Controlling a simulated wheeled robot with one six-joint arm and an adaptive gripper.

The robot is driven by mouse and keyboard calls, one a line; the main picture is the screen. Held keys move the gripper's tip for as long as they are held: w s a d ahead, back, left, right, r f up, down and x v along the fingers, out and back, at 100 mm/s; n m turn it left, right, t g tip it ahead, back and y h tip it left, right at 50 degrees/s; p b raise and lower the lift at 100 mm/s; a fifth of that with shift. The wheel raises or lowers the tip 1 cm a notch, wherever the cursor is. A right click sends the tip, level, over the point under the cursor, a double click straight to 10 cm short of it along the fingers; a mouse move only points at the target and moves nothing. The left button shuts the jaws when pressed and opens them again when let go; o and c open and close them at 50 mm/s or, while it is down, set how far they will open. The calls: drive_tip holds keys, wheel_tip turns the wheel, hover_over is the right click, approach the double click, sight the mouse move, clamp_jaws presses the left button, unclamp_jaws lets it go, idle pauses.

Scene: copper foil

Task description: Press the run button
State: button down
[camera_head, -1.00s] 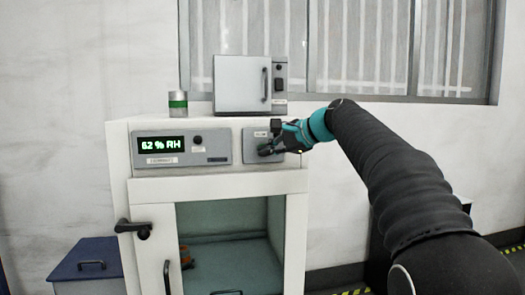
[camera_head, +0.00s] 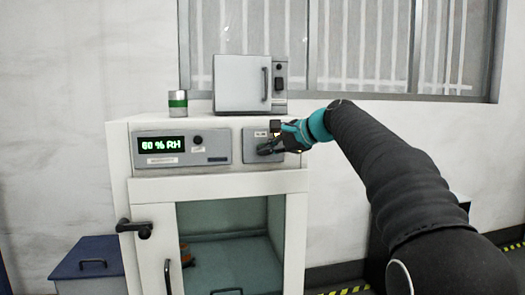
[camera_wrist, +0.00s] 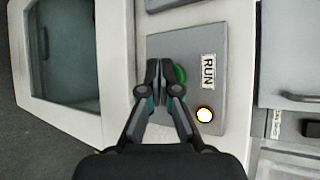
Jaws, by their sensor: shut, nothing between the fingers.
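The green run button (camera_wrist: 180,74) shows in the wrist view on a grey panel (camera_wrist: 160,43), beside a "RUN" label (camera_wrist: 208,70). My gripper's fingers partly cover it. A round lamp (camera_wrist: 205,114) on the same panel glows yellow-white. My gripper (camera_wrist: 158,68) is shut and empty, its fingertips over the panel at the button. I cannot tell whether they touch the button. In the head view my gripper (camera_head: 264,151) is at the small right panel (camera_head: 252,137) of the white cabinet (camera_head: 240,183), and the button is hidden there.
A display (camera_head: 161,145) on the cabinet reads 60 % RH. A grey box with a handle (camera_head: 241,84) and a green-banded can (camera_head: 177,103) stand on top. The cabinet's glass door (camera_head: 225,222) is below. A blue bin (camera_head: 88,262) stands at left.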

drive_tip(key=shift+s+d, duration=0.1)
drive_tip(key=shift+s, duration=0.15)
drive_tip(key=s+d+b, duration=0.1)
drive_tip(key=s+b, duration=0.2)
drive_tip(key=s, duration=0.2)
drive_tip(key=shift+s+d, duration=0.35)
drive_tip(key=shift+s, duration=0.05)
